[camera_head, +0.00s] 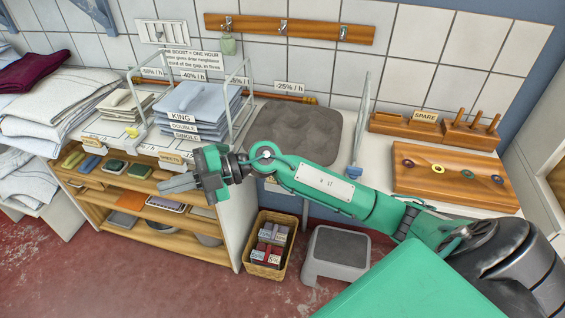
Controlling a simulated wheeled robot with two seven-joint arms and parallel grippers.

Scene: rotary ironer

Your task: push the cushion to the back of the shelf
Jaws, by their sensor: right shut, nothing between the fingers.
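A dark grey, lumpy padded piece (297,130), which looks like the cushion, lies flat on the white counter. It lies between the wire rack on its left and a clear upright divider on its right, with its far edge close to the tiled wall. The green right arm crosses in front of its near side. My right gripper (168,186) is shut and empty. In the picture it is left of and below the cushion, apart from it, in front of the wooden shelf unit. My left gripper is not in view.
The wire rack (240,90) holds folded linens (196,108). The open wooden shelves (150,212) hold small coloured items. A basket (268,246) and a grey step stool (338,256) stand on the red floor. A wooden board with rings (450,182) lies on the right.

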